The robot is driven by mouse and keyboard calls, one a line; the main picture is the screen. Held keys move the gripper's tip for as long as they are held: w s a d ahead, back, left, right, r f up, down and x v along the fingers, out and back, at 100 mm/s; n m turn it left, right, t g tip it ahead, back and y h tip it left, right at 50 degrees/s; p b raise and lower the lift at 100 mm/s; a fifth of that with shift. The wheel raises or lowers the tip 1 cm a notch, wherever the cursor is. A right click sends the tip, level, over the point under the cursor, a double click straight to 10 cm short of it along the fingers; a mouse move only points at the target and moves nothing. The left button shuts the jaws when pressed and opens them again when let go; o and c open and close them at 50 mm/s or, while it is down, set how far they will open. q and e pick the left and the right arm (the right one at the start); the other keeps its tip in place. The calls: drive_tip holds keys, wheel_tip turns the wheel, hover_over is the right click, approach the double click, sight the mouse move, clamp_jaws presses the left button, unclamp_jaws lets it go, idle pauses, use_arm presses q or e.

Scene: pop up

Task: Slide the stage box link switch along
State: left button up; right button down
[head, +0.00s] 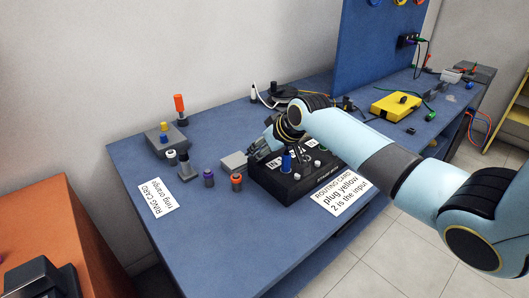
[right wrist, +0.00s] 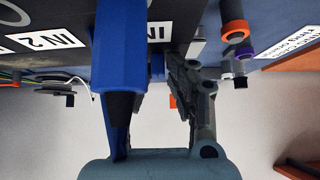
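The black stage box (head: 297,184) sits on the blue table with white IN labels on top and a blue plug (head: 286,163) standing in it. The blue plug also shows large in the right wrist view (right wrist: 119,55), in front of one finger. My right gripper (head: 262,146) is low over the box's far left part. In the right wrist view its fingers (right wrist: 160,90) stand apart, near the IN labels (right wrist: 55,40). I cannot clearly make out the link switch; a small pale piece (right wrist: 195,48) shows by the right fingertip. My left gripper is out of view.
A routing card (head: 336,192) lies right of the box. Purple (head: 208,178) and orange-ringed (head: 236,183) posts stand close left. A grey box (head: 165,143), a yellow case (head: 396,107) and a blue panel (head: 375,50) stand farther off.

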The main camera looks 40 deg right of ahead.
sight(274, 155)
drive_tip(key=shift+s+d+f, duration=0.3)
drive_tip(key=shift+f, duration=0.15)
drive_tip(key=shift+d, duration=1.45)
drive_tip(key=c, duration=1.2)
unclamp_jaws()
drive_tip(key=shift+w+f, duration=0.1)
drive_tip(key=shift+f, duration=0.05)
drive_tip(key=v, duration=1.2)
drive_tip(key=shift+w+a+r, duration=0.1)
drive_tip(key=shift+w+r, duration=0.15)
drive_tip(key=shift+r, duration=0.2)
